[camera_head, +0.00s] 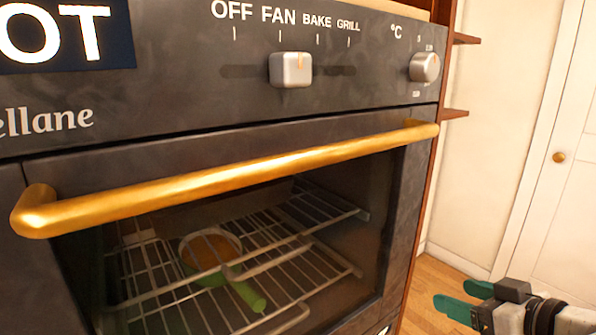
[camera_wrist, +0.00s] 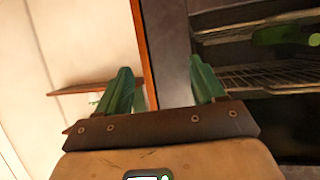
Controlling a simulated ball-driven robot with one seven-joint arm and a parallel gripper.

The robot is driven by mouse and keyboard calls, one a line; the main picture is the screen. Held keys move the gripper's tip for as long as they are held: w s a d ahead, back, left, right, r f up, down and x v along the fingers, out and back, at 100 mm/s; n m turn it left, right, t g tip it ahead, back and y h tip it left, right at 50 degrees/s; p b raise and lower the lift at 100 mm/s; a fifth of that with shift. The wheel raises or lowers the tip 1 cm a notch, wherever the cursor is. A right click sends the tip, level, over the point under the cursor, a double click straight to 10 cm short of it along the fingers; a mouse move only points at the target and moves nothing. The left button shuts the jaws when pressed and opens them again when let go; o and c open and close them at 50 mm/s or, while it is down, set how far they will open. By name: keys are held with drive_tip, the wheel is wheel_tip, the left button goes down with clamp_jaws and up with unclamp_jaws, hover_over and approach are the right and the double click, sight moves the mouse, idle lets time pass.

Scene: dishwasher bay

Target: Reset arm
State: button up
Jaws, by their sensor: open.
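My gripper (camera_head: 459,299) is at the lower right of the head view, to the right of the oven and apart from it. Its two green fingers stand apart with nothing between them. In the wrist view the fingers (camera_wrist: 164,82) also show spread and empty, pointing toward a wall and the dark side of the oven. The dark oven (camera_head: 180,105) fills most of the head view. Its door is closed, with a golden handle (camera_head: 240,175) across the top.
Behind the glass, a pan (camera_head: 211,250) with a green handle and orange-brown contents sits on a wire rack (camera_head: 150,280). A slider knob (camera_head: 290,69) and a round knob (camera_head: 425,66) are above. A white door (camera_head: 565,200) and some bare wooden floor (camera_head: 430,295) are at right.

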drive_tip(key=s+a+f+m+g+h, duration=0.1)
drive_tip(key=s+f+m+g, duration=0.15)
drive_tip(key=s+f, duration=0.55)
drive_tip(key=s+a+f+m+g+h, duration=0.1)
drive_tip(key=s+f+g, duration=0.3)
drive_tip(key=f, duration=0.9)
drive_tip(key=s+d+f+g+h, duration=0.1)
drive_tip(key=s+f, duration=0.4)
drive_tip(key=s, duration=0.5)
drive_tip(key=s+d+f+m+g+h, duration=0.1)
drive_tip(key=s+f, duration=0.4)
drive_tip(key=s, duration=0.5)
drive_tip(key=shift+d+g+h, duration=0.2)
drive_tip(key=shift+g+h, duration=0.4)
drive_tip(key=shift+g, duration=0.65)
